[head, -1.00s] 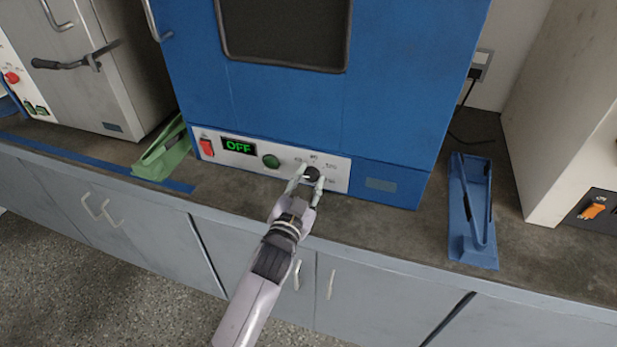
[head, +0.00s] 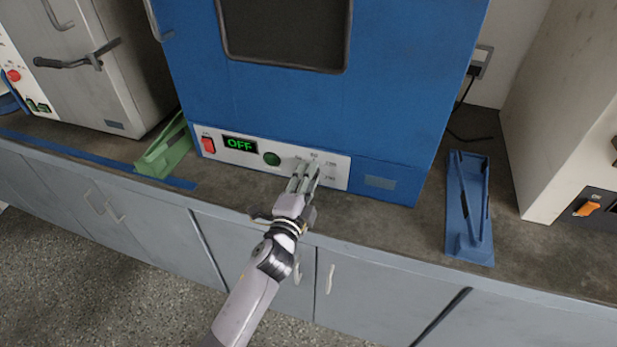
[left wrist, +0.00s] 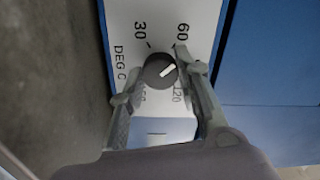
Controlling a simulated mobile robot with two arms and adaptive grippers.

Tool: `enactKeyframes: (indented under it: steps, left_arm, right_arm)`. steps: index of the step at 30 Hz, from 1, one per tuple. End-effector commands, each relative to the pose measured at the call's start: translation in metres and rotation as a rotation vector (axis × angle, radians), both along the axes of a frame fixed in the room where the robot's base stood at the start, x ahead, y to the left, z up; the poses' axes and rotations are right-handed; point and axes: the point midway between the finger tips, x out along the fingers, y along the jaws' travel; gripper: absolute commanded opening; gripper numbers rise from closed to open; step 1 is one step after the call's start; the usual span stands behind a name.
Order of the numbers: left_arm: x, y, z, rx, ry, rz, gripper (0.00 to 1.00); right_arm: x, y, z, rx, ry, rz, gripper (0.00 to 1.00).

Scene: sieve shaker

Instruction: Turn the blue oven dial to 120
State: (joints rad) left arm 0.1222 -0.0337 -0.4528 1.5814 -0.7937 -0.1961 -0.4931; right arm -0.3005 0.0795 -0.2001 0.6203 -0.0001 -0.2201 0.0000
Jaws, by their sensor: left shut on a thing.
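The blue oven (head: 290,105) has a white control panel with a green "OFF" display (head: 240,144). In the left wrist view its dial (left wrist: 157,72) is a round black knob with a white pointer mark. The mark points right and slightly up, between the printed 60 and 120. My left gripper (head: 304,172) is shut on the dial, with a finger on either side; it also shows in the left wrist view (left wrist: 155,80). In the head view the fingers hide the dial. A number at lower left of the dial is partly covered. My right gripper is not in view.
A green holder (head: 165,150) and a blue holder (head: 468,215) stand on the counter beside the oven. Other machines stand at both sides.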

Motion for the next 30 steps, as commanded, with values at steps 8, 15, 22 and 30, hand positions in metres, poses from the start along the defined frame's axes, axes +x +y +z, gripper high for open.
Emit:
enactKeyframes:
  steps: [8,15,22,30]
  left_arm:
    - [0.000,0.000,0.000,0.252,-0.082,-0.001,0.02]
    - [0.000,0.000,0.001,0.470,-0.153,-0.001,0.02]
    - [0.000,0.000,0.001,0.677,-0.220,-0.002,0.02]
    - [0.000,0.000,0.001,0.921,-0.300,-0.002,0.02]
  right_arm:
    - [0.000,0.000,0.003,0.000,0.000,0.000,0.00]
    - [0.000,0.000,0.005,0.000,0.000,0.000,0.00]
    - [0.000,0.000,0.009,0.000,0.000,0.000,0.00]
    - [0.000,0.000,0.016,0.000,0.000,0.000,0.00]
